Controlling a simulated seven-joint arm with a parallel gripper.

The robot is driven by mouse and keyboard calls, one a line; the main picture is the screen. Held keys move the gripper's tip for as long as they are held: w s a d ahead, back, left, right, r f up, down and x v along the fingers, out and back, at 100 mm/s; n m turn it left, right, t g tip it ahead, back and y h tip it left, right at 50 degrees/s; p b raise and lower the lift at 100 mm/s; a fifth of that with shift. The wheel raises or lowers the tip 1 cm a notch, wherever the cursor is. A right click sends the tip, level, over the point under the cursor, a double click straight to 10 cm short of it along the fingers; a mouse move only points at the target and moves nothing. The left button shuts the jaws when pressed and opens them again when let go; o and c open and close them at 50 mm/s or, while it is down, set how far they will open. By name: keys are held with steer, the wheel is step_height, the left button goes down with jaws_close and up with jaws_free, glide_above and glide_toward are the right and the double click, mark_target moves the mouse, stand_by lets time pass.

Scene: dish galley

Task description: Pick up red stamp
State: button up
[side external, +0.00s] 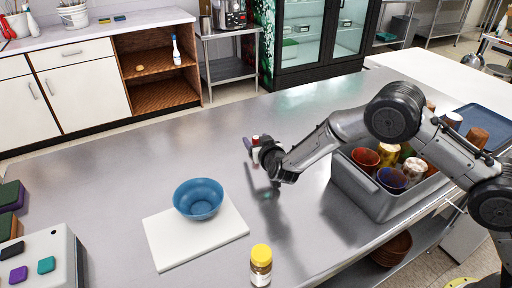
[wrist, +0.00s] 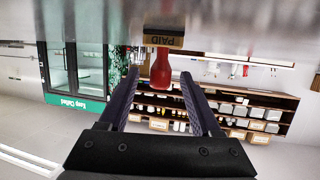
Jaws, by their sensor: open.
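The red stamp has a red handle (wrist: 161,70) and a dark base with a tan band (wrist: 164,41) reading "PAID". It shows in the upper middle of the wrist view, which looks upside down, with the steel counter along the top. My gripper (wrist: 160,80) is open, its two dark fingers on either side of the handle's line, with the handle's end at or just between the fingertips. In the side view my gripper (side external: 263,157) is low over the counter, and the stamp is mostly hidden behind it. I cannot tell whether a finger touches it.
A blue bowl (side external: 198,197) sits on a white board (side external: 160,240) left of my gripper. A yellow-lidded jar (side external: 261,262) stands at the front. A grey bin (side external: 366,199) with cups and cans is at right. The counter (side external: 130,175) around my gripper is mostly clear.

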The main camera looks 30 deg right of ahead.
steer(key=shift+w+d+f, duration=0.1)
steer(key=shift+w, duration=0.35)
jaws_close()
